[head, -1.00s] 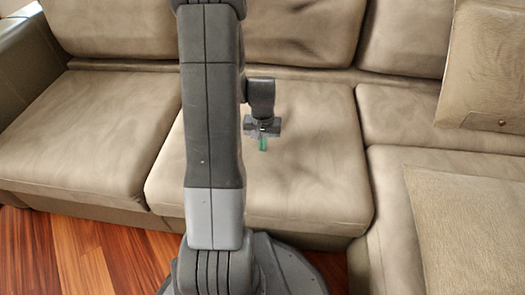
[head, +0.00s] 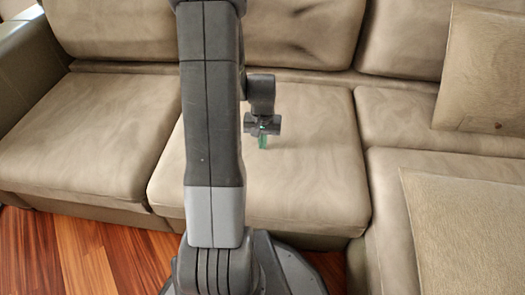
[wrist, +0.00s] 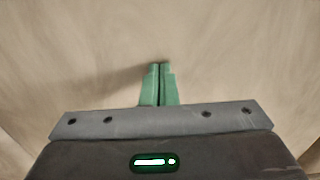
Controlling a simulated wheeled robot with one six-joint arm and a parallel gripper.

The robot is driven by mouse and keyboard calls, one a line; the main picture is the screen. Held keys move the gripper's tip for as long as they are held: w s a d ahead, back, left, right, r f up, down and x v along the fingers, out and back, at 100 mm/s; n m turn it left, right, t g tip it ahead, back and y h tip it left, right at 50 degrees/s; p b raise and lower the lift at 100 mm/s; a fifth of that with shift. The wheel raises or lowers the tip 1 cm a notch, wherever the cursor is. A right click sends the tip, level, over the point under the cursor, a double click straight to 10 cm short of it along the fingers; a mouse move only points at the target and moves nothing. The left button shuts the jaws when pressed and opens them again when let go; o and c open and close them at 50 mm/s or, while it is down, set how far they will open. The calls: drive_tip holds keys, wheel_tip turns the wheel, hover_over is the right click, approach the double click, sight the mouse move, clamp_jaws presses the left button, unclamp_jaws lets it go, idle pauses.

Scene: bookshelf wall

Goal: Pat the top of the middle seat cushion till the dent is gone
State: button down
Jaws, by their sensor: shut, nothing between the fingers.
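The middle seat cushion (head: 310,180) is a tan, slightly streaked pad in the centre of the sofa, partly hidden behind my arm. In the wrist view its surface (wrist: 240,60) fills most of the picture, with soft streaks and a faint shadow left of the fingertips. I cannot make out a clear dent. My gripper (head: 263,142) points down over the middle of this cushion. Its green fingers (wrist: 160,68) are together and empty. The tips are at or just above the fabric; I cannot tell if they touch.
The left seat cushion (head: 90,130) and the right seat cushion (head: 395,115) flank the middle one. Back cushions (head: 300,35) stand behind. A loose pillow (head: 485,75) leans at the right, and another tan pad (head: 465,230) lies front right. Wooden floor (head: 100,255) shows in front.

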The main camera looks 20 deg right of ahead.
drive_tip(key=shift+f, duration=0.1)
drive_tip(key=shift+f+b, duration=0.8)
drive_tip(key=shift+f, duration=0.25)
wheel_tip(320, 180, up, 3)
drive_tip(key=p, duration=0.3)
drive_tip(key=shift+r, duration=0.3)
wheel_tip(320, 180, up, 3)
drive_tip(key=shift+r+p, duration=0.1)
drive_tip(key=shift+p, duration=1.15)
drive_tip(key=shift+f, duration=0.2)
wheel_tip(320, 180, up, 14)
drive_tip(key=p, duration=0.4)
